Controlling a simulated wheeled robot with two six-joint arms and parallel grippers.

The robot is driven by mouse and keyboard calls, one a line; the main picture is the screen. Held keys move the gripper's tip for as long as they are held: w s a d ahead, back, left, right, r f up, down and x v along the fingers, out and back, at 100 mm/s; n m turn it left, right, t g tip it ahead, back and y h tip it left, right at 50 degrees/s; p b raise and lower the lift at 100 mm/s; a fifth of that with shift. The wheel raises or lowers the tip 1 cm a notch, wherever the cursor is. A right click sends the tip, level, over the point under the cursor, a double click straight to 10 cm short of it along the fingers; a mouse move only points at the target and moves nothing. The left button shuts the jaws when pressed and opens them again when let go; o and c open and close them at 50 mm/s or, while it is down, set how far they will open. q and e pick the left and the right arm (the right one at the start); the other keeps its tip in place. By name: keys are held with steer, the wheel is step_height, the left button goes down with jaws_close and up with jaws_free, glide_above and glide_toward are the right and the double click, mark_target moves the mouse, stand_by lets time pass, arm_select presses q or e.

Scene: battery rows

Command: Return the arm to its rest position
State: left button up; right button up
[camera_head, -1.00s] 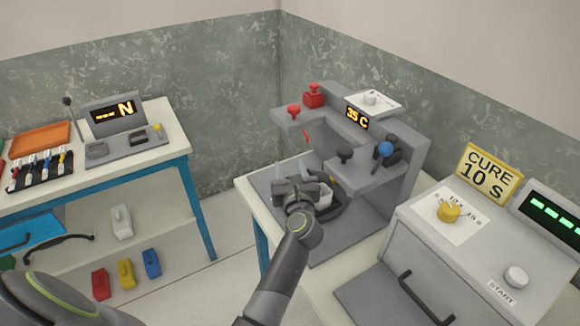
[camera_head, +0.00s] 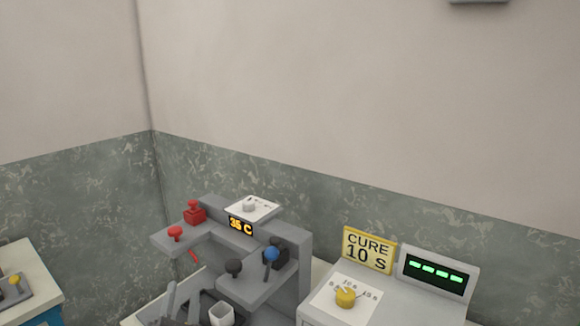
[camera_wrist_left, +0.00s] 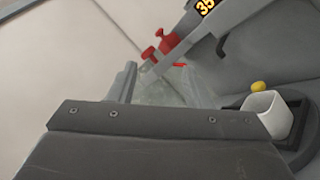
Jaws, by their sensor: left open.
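My left gripper (camera_head: 183,302) shows at the bottom edge of the head view, at the grey station (camera_head: 290,245), with its fingers pointing up and apart. It is open, and I see nothing held between the fingers. Most of the left arm is below the picture. In the left wrist view the dark gripper body fills the bottom. A white square cup (camera_wrist_left: 268,115) sits in a dark holder (camera_wrist_left: 296,140) at the right, beside the gripper. The cup also shows in the head view (camera_head: 222,313), just right of the gripper. My right gripper is not in view.
The station carries red knobs (camera_head: 194,212), a blue-topped lever (camera_head: 271,254) and a "35 C" display (camera_head: 241,226). A cure machine (camera_head: 388,306) with a yellow dial (camera_head: 345,297) stands at the right. A table (camera_head: 34,270) is at the left edge.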

arm_select(q)
steer(key=s+d+f+m+g+h, duration=0.2)
steer(key=s+f+m+g+h, duration=0.35)
steer(key=m, duration=0.55)
steer(key=s+d+f+m+g+h, duration=0.2)
steer(key=s+f+m+g, duration=0.2)
steer(key=s+f+m, duration=0.45)
steer(key=s+a+f+m+g+y, duration=0.2)
steer(key=s+a+m+g+y, duration=0.15)
steer(key=s+a, duration=0.45)
steer(key=s+a+f+m+g+y, duration=0.3)
steer(key=s+a+m+g, duration=0.15)
steer(key=s, duration=0.75)
step_height(320, 180, down, 22)
steer(key=w+g, duration=0.1)
steer(key=g, duration=0.1)
steer(key=s+f, duration=1.5)
steer(key=f, duration=0.3)
steer(key=shift+s+d+f+n+g+h, duration=0.15)
steer(key=shift+s+d+n+g+h, duration=0.2)
steer(key=shift+d+g, duration=0.1)
